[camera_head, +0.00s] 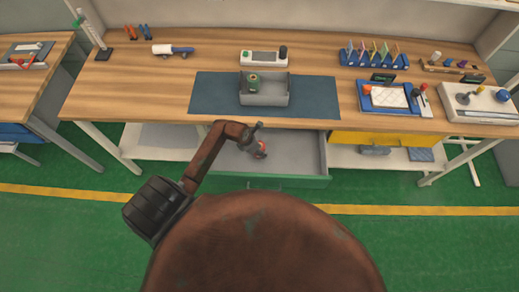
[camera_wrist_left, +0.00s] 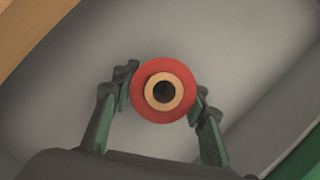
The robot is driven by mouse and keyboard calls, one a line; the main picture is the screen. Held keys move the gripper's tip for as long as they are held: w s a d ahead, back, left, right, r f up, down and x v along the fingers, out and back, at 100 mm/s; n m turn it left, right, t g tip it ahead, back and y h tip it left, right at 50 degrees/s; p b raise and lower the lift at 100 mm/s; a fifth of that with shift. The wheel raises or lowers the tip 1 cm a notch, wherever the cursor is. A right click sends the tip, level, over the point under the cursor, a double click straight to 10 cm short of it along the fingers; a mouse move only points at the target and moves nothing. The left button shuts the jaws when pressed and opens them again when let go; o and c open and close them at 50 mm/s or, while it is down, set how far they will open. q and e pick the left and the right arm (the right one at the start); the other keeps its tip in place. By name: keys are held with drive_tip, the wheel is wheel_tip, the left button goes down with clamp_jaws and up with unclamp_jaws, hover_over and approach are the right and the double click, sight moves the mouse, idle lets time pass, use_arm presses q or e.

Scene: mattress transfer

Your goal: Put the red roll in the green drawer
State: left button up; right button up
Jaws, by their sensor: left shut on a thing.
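The red roll (camera_head: 262,153) is a short red ring with a tan core and a dark hole; in the left wrist view (camera_wrist_left: 142,92) it is seen end-on. My left gripper (camera_head: 258,147) is shut on it, one finger on each side. The green drawer (camera_head: 290,182) is pulled out below the table, with a green front and a grey inside. The gripper and roll are over the drawer's inside, near its middle. I cannot tell whether the roll touches the drawer floor. My right gripper is not in view.
The wooden table (camera_head: 150,85) stands behind, its front edge close to the arm. A grey bin (camera_head: 264,99) sits on a dark mat (camera_head: 318,97) above the drawer. A yellow drawer front (camera_head: 375,138) is to the right. The drawer's right part is clear.

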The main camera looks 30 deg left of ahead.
use_arm(q)
drive_tip(key=shift+f, duration=0.1)
drive_tip(key=o, duration=1.4)
drive_tip(key=v, duration=1.2)
